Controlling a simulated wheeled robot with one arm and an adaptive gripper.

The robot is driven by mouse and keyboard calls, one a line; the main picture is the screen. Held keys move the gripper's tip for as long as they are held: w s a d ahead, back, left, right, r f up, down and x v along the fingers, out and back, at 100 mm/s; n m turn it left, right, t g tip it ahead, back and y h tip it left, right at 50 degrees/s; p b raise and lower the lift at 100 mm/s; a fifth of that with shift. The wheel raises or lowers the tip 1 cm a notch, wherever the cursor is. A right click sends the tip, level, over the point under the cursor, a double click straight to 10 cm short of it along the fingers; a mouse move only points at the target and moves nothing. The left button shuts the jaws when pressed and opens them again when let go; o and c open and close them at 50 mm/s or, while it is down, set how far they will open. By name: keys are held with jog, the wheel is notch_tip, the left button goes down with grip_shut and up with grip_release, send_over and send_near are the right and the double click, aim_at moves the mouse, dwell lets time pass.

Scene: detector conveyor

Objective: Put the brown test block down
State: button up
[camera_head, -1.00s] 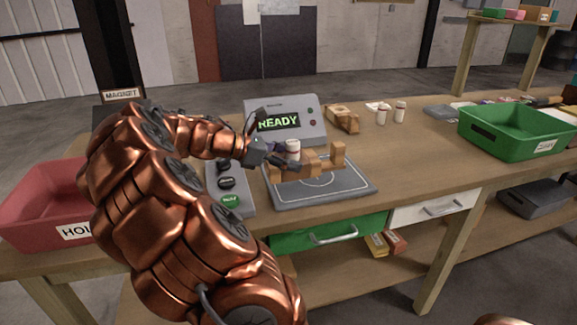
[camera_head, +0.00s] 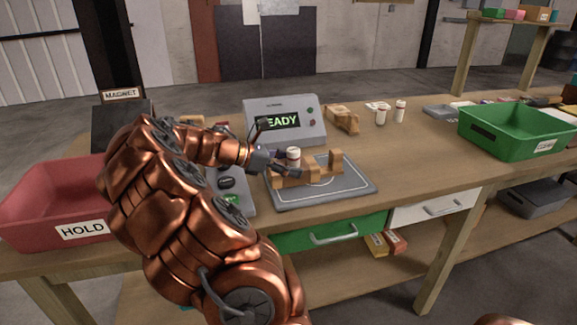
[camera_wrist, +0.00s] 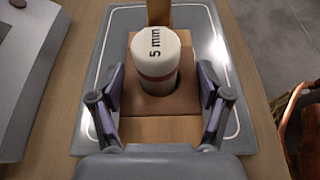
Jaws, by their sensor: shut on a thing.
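My gripper (camera_head: 281,164) is low over the grey plate (camera_head: 352,191). The wrist view shows its two fingers (camera_wrist: 160,90) closed on opposite sides of the brown test block (camera_wrist: 184,108). The bottle also shows in the head view (camera_head: 293,158). A tan wooden cradle with a raised end (camera_head: 335,161) stands on the plate; its wood shows below and behind the block. The block's underside is hidden, so I cannot tell whether it touches the cradle.
A detector with a lit screen (camera_head: 283,122) stands behind the plate, partly covered by my arm. A red HOLD bin (camera_head: 50,205) is left, a green bin (camera_head: 512,132) far right. Two small bottles (camera_head: 390,112) and a wooden piece (camera_head: 343,119) stand behind. The table right of the plate is clear.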

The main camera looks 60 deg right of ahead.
jog(key=o, duration=1.3)
jog(key=shift+w+a+r, duration=0.15)
jog(key=shift+w+r, duration=0.05)
jog(key=shift+w, duration=0.05)
jog(key=v, duration=1.1)
jog(key=shift+a+r, duration=0.15)
jog(key=shift+r, duration=0.05)
